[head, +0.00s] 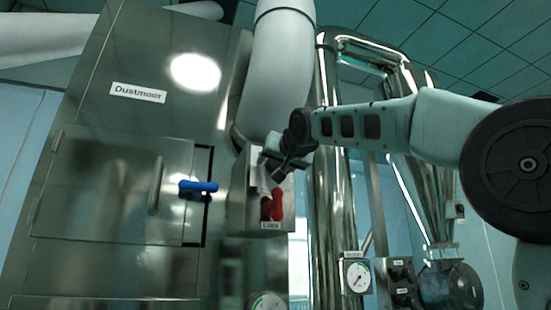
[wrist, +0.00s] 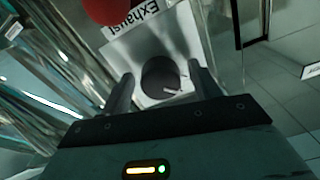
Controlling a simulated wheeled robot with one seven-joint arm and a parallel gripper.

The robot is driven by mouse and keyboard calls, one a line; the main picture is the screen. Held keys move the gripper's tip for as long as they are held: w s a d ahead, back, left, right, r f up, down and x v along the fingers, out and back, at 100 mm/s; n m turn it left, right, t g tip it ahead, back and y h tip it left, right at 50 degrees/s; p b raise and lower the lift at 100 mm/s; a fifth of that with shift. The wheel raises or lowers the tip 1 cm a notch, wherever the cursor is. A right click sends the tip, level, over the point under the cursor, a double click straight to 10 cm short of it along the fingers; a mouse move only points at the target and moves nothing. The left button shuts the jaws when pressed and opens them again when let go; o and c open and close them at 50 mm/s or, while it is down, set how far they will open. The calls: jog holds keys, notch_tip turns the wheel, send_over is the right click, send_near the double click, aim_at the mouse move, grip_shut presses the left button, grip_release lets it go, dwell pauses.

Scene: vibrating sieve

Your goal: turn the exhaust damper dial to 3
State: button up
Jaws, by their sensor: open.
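The exhaust damper dial (wrist: 160,76) is a dark round knob with a white mark at its lower right. It sits on a white plate beside the "Exhaust" label (wrist: 140,14) in the wrist view. My gripper (wrist: 161,82) is open, with one finger on either side of the knob; I cannot tell whether they touch it. In the head view my gripper (head: 272,166) is at the upper front of a steel box (head: 245,212) and hides the dial there. The scale numbers cannot be read.
A red handle (head: 273,204) is on the box just below my gripper; its red part (wrist: 105,8) tops the wrist view. A steel cabinet (head: 110,180) with a blue handle (head: 198,187) stands left. Shiny pipes (head: 333,190) and a gauge (head: 357,277) are right.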

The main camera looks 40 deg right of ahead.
jog(key=shift+w+d, duration=0.1)
jog(key=shift+w, duration=0.2)
jog(key=c, duration=1)
